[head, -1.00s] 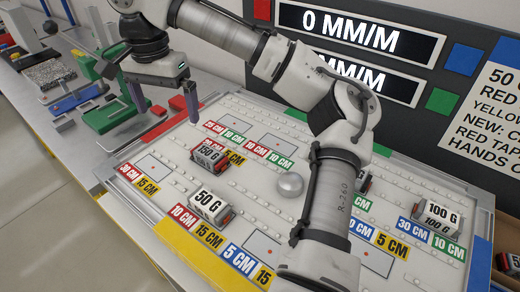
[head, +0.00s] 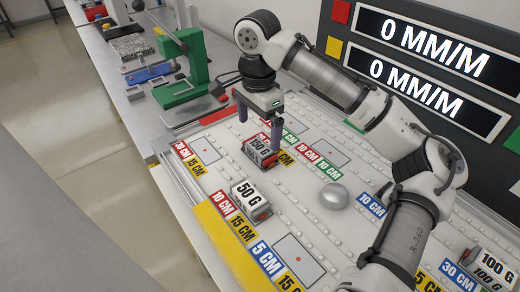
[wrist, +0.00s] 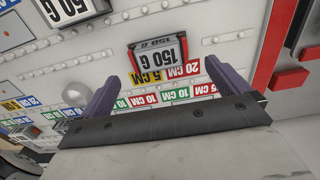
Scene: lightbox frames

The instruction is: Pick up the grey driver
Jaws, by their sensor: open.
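I cannot make out a grey driver for certain in either view. My gripper (head: 260,122) is open and empty, its two purple fingers pointing down over the tray by the 150 G block (head: 262,152). In the wrist view my gripper (wrist: 160,70) has its fingers wide apart, with the 150 G block (wrist: 158,58) beyond them and between them in the picture. I cannot tell the height of the fingertips above the tray.
A 50 G block (head: 250,198) and a silver ball (head: 333,196) sit on the tray (head: 300,175). A 100 G block (head: 492,268) is at the right. A green stand (head: 183,88) and a grey speckled block (head: 127,47) are on the bench beyond. Display panels (head: 433,40) stand behind.

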